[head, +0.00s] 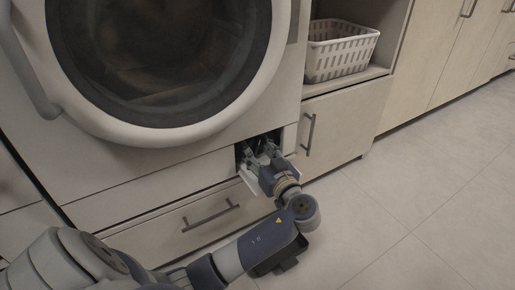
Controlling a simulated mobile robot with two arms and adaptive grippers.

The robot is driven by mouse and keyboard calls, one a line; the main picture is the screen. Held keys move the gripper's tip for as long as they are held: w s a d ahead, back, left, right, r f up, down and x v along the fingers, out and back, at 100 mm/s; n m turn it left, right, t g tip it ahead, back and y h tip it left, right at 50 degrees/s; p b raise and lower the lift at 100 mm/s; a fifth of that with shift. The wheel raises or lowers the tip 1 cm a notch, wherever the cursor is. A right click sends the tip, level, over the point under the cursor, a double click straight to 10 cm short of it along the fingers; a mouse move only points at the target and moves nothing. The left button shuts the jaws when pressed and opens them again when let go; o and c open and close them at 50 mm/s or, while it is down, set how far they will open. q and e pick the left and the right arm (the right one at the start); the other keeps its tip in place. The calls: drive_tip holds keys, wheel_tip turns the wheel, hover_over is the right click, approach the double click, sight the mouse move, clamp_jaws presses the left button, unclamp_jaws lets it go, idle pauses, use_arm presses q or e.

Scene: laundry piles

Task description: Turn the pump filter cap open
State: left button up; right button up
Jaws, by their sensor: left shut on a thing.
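The pump filter recess (242,150) is a small dark square opening at the lower right of the white washing machine (150,165). Its pale flap (249,184) hangs open below the opening. My left gripper (260,149) reaches into the recess, with its fingers inside, and is shut on the pump filter cap. The cap itself is hidden by the fingers and the shadow, so how far it is turned cannot be told. My right gripper is not in view.
A white slotted laundry basket (341,58) stands on an open shelf to the right. A cabinet door with a dark handle (309,131) is close right of the recess. A drawer (190,228) lies below the machine. The tiled floor (430,190) at right is clear.

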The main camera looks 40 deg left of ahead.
use_arm(q)
drive_tip(key=shift+r+m+p, duration=0.2)
drive_tip(key=shift+m+p, duration=0.3)
drive_tip(key=shift+p, duration=0.05)
drive_tip(key=shift+a+f, duration=0.1)
drive_tip(key=o, duration=1.1)
drive_tip(key=shift+f, duration=0.1)
